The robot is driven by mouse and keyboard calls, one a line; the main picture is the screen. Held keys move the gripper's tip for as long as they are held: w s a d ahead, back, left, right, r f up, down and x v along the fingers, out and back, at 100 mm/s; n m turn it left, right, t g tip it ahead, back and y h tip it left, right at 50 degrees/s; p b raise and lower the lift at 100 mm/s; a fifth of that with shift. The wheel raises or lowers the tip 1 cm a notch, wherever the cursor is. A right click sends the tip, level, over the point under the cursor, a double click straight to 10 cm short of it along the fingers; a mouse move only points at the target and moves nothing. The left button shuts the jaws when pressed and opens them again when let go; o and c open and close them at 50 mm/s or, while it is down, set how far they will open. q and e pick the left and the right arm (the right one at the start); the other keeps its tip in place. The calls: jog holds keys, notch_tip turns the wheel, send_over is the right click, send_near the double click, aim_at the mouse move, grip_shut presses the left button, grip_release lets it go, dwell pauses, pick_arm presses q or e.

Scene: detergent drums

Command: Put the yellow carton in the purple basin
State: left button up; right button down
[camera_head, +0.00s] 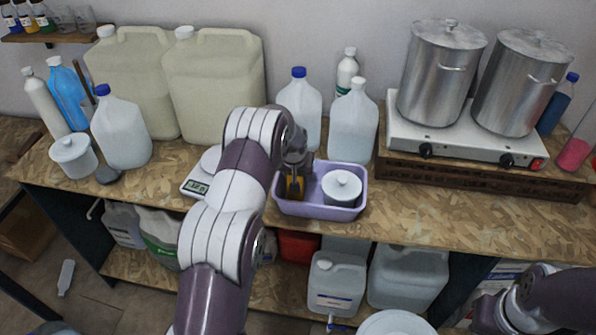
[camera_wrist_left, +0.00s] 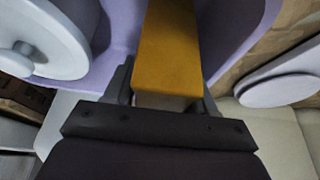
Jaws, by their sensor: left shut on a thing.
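The purple basin (camera_head: 322,209) sits on the wooden counter, with a white lidded pot (camera_head: 341,188) in its right part. My left gripper (camera_head: 295,185) points down into the basin's left part. It is shut on the yellow carton (camera_head: 295,187), which is mostly hidden by the gripper in the head view. In the left wrist view the yellow carton (camera_wrist_left: 168,50) lies between the fingers, with purple basin walls around it. I cannot tell whether the carton touches the basin floor. My right gripper (camera_head: 485,315) is at the lower right, away from the counter; its fingers are not clear.
A kitchen scale (camera_head: 196,187) is left of the basin, partly behind my left arm. Clear jugs (camera_head: 353,125) stand just behind the basin. A hot plate (camera_head: 460,138) with two steel pots is to the right. The front counter right of the basin is clear.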

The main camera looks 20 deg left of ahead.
pick_arm(q)
jog(key=o, duration=1)
jog(key=shift+s, duration=0.15)
jog(key=shift+s+r, duration=0.1)
jog(key=shift+r, duration=0.1)
jog(key=b+v, duration=0.3)
jog(key=v, duration=0.7)
jog(key=shift+s+r, duration=0.2)
jog(key=shift+r, duration=0.1)
jog(key=s+d+m+g, duration=0.1)
jog(key=s+d, duration=0.3)
jog(key=s, duration=0.5)
jog(key=s+d+f+m+g, duration=0.1)
jog(key=s+d, duration=0.3)
jog(key=s, duration=0.5)
jog(key=s+d+m+h, duration=0.1)
jog(key=s+d, duration=0.3)
jog(key=s, duration=0.5)
jog(key=shift+s+f+g, duration=0.3)
jog(key=shift+g, duration=0.1)
pick_arm(e)
notch_tip(320, 180, down, 3)
jog(key=shift+s+f, duration=0.1)
